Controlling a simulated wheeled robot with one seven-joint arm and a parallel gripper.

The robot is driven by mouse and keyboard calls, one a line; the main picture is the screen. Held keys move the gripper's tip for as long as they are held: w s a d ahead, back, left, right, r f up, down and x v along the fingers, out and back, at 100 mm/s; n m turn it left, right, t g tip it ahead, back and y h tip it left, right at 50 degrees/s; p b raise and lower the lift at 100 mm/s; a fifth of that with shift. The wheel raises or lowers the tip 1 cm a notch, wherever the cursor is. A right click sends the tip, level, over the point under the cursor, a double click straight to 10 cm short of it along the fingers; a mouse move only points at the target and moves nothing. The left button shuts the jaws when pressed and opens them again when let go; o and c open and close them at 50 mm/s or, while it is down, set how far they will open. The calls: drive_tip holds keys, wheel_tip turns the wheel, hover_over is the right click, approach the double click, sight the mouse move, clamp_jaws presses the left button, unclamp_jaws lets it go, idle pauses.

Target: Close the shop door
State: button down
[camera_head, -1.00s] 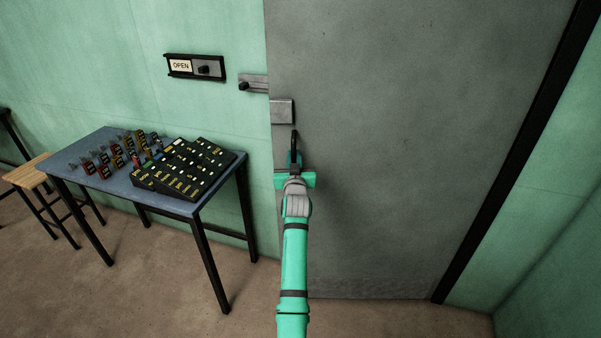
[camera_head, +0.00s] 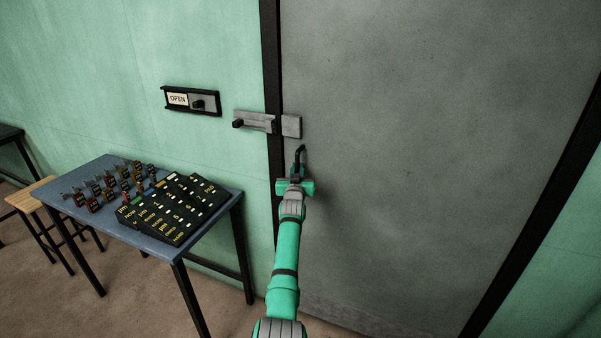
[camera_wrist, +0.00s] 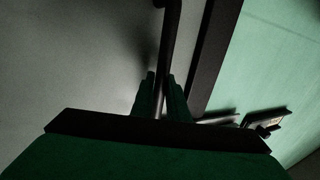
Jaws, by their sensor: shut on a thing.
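The grey shop door (camera_head: 400,150) fills the right of the head view. It sits in its dark frame (camera_head: 271,60), with its left edge at the left post and no clear gap showing. My gripper (camera_head: 297,182) is shut on the black door handle (camera_head: 301,158) near that edge. In the wrist view my gripper (camera_wrist: 160,98) has its two fingers on either side of the handle bar (camera_wrist: 168,45). A grey bolt (camera_head: 256,121) on the wall lines up with a grey keeper plate (camera_head: 291,127) on the door. The bolt appears to stop short of the plate.
A sliding sign (camera_head: 178,99) reading OPEN is on the green wall left of the door. A blue-topped table (camera_head: 95,162) with a black sloped panel (camera_head: 172,210) and several small items stands left of my arm. A wooden stool (camera_head: 35,194) is beside it.

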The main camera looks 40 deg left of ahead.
drive_tip(key=shift+a, duration=0.1)
drive_tip(key=c, duration=1.8)
unclamp_jaws()
drive_tip(key=shift+s+a+f, duration=0.1)
drive_tip(key=shift+s+a, duration=0.05)
drive_tip(key=shift+s, duration=0.05)
drive_tip(key=shift+c, duration=0.2)
drive_tip(key=shift+o, duration=0.5)
drive_tip(key=shift+s, duration=0.15)
drive_tip(key=shift+d, duration=0.3)
drive_tip(key=shift+s+d, duration=0.1)
drive_tip(key=shift+s, duration=0.05)
drive_tip(key=v, duration=1)
drive_tip(key=shift+d, duration=0.2)
drive_tip(key=shift+s+a, duration=0.1)
